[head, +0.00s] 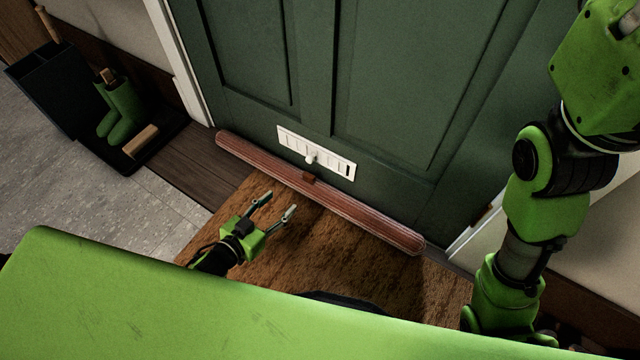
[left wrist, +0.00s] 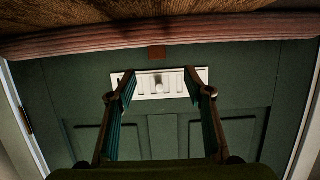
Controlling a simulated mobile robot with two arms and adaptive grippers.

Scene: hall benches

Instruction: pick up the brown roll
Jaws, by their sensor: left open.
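The brown roll (head: 350,208) is a long striped cushion lying along the foot of the green door, with a small brown tag (head: 310,177) near its middle. It also shows across the top of the left wrist view (left wrist: 80,43), which sees the door upside down. My left gripper (head: 279,203) is open and empty over the doormat, on the near side of the roll and apart from it. Its fingers point toward the roll's middle and the door. My right arm stands at the right of the head view; its gripper is hidden.
The green door (head: 390,90) has a white slotted plate (head: 315,152) with a small knob low down, just above the roll. A brown doormat (head: 265,187) lies before it. At the left, green boots (head: 122,108) and a brush (head: 140,141) stand on a dark tray beside a dark bin (head: 45,88).

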